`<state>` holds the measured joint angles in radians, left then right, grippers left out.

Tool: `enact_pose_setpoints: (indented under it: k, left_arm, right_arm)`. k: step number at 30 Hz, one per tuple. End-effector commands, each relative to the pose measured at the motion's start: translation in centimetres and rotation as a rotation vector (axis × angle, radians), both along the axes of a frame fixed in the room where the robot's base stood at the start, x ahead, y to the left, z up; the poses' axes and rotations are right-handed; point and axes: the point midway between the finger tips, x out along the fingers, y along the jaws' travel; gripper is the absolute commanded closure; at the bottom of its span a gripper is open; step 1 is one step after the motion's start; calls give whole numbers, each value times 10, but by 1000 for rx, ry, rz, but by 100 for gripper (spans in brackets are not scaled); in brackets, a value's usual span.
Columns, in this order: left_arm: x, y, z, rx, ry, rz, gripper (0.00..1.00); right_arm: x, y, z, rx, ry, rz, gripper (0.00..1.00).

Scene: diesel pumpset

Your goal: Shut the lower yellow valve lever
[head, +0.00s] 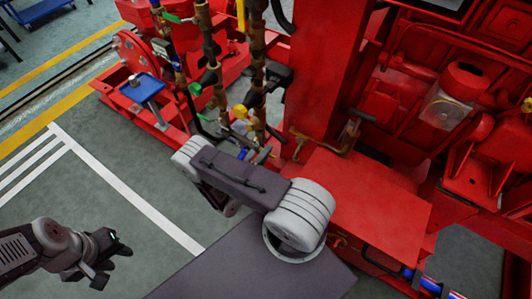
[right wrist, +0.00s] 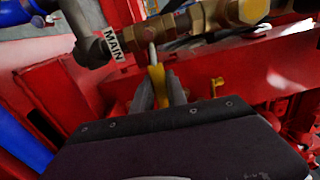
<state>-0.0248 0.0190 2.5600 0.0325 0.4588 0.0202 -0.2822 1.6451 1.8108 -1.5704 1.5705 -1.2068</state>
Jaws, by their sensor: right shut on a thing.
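A yellow valve lever (right wrist: 157,80) hangs below a brass valve (right wrist: 210,22) in the right wrist view. My right gripper (right wrist: 160,92) is shut on this lever, with one dark finger on each side of it. In the head view my right forearm hides most of that gripper. Yellow shows at the lower valve (head: 240,112) just beyond the forearm. An upper yellow lever (head: 240,16) stands higher on the pipes. My left gripper (head: 112,258) is at the lower left over the floor, far from the valves; its finger gap is unclear.
A "MAIN" label (right wrist: 113,41) is on the pipe beside the valve. A smaller yellow part (right wrist: 217,86) is right of the held lever. Red pump machinery (head: 330,60) stands close behind and to the right. Grey floor (head: 110,190) is free at left.

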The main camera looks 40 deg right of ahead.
Motion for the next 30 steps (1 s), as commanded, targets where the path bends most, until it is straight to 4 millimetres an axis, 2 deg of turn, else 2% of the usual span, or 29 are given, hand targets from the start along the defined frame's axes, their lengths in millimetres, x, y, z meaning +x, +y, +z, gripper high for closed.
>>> enact_pose_setpoints:
  k: [15,16,18,26,30]
  left_arm:
    - [0,0,1,0,0,0,64]
    - [0,0,1,0,0,0,64]
    - [0,0,1,0,0,0,64]
    - [0,0,1,0,0,0,64]
    - [0,0,6,0,0,0,64]
  right_arm:
    - [-1,0,0,-4,18,0,100]
    - [-1,0,0,-4,18,0,74]
    - [0,0,0,-4,17,0,60]
    - [0,0,1,-4,14,0,60]
    - [-2,12,3,-4,14,5,60]
